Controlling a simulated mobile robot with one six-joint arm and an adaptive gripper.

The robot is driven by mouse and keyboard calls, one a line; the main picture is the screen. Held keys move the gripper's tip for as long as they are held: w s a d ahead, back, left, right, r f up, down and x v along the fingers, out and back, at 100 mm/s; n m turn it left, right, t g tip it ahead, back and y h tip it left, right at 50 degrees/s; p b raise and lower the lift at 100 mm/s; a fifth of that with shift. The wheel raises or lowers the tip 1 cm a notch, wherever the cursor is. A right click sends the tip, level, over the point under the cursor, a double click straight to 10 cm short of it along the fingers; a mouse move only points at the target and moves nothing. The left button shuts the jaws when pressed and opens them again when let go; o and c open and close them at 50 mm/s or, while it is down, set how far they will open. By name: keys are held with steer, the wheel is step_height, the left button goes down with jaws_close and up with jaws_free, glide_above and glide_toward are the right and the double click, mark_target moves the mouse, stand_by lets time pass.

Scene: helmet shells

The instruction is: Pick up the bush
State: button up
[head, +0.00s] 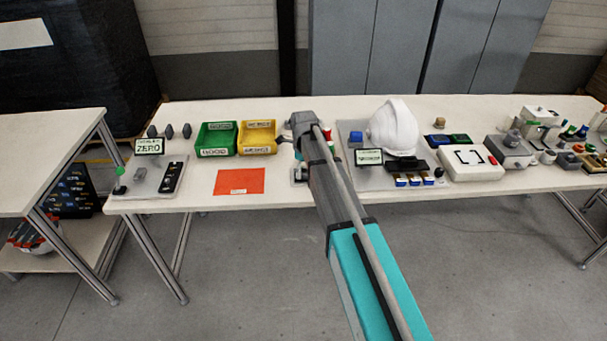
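I cannot single out the bush with certainty at this size. A small brass-coloured round part (439,123) stands on the table behind the white helmet's right side. A small grey part (140,174) lies on the grey plate at the left end of the table. My arm reaches from the lower right up to the middle of the table. My gripper (284,140) is at its far end, just right of the yellow bin. It is small and partly hidden by the arm, so its fingers and any held thing are not clear.
The long white table (200,195) carries a green bin (216,153), a yellow bin (256,151), an orange sheet (240,181) and a white helmet shell (394,128). A white box with a red button (471,163) and several small parts crowd the right side.

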steer(key=c, duration=1)
steer(key=shift+r, duration=0.2)
step_height(320, 180, up, 2)
steer(key=p, duration=0.2)
steer(key=shift+r+p, duration=0.1)
steer(key=shift+p, duration=0.2)
steer(key=s+d+r+p, duration=0.2)
steer(key=s+r+p, duration=0.8)
steer(key=s, duration=0.4)
steer(key=shift+r, duration=0.2)
steer(key=shift+w, duration=0.2)
